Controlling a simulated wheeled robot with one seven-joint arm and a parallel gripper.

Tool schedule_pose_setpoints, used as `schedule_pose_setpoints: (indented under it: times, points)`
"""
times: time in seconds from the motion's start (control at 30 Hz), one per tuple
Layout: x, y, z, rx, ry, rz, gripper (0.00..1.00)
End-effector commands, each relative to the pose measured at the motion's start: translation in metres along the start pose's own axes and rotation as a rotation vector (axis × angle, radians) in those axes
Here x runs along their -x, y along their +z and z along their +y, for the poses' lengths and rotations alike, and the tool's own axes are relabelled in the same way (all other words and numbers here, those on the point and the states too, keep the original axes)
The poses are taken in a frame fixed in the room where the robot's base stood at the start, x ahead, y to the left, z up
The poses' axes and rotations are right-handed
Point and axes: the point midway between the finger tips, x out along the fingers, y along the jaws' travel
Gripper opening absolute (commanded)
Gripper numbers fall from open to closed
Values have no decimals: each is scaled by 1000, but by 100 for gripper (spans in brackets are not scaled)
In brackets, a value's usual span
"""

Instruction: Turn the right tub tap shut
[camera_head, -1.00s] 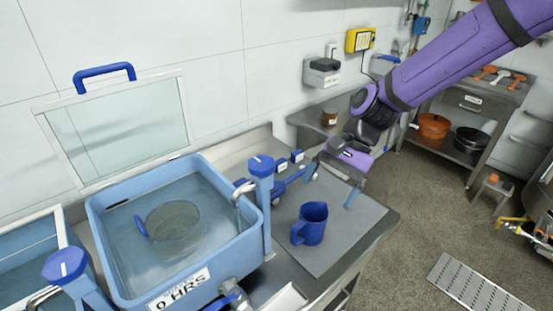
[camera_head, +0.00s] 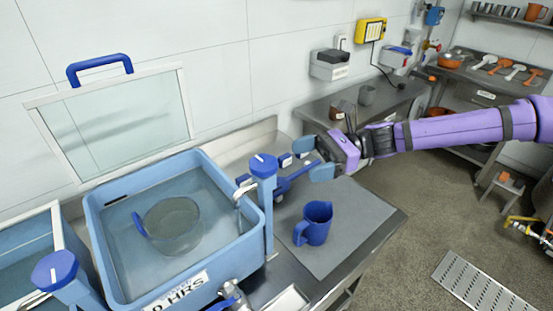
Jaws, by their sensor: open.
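The right tap (camera_head: 263,178) is a blue post with a round blue knob and a white mark on top. It stands at the right rim of the large blue tub (camera_head: 180,279), its pale spout (camera_head: 245,193) over the water. My gripper (camera_head: 312,158) is open, with two blue fingertips pointing left towards the knob. It is apart from the tap, to its right, above the steel counter. Nothing shows between the fingers. Another blue tap (camera_head: 57,270) with a marked knob stands at the lower left.
A blue jug (camera_head: 314,223) stands on the grey mat (camera_head: 350,215) below my gripper. Blue tools (camera_head: 290,178) lie behind the tap. A clear bowl (camera_head: 172,226) sits in the tub. A raised glass lid (camera_head: 115,125) stands behind it. Shelves stand at the right.

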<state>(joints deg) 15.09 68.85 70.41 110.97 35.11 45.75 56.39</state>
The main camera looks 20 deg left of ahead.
Motion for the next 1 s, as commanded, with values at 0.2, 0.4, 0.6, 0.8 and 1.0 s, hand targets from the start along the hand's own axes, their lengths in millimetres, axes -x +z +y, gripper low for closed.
schedule_pose_setpoints:
  times: [0.2,0.4,0.6,0.8,1.0]
  points:
    - [0,6,-8,-33,-19,-65,88]
    - [-20,7,-9,-33,-17,-66,88]
    - [-56,10,-9,-33,-16,-67,88]
    - [-87,11,-10,-33,-17,-66,88]
    - [-104,12,-10,-32,-19,-64,88]
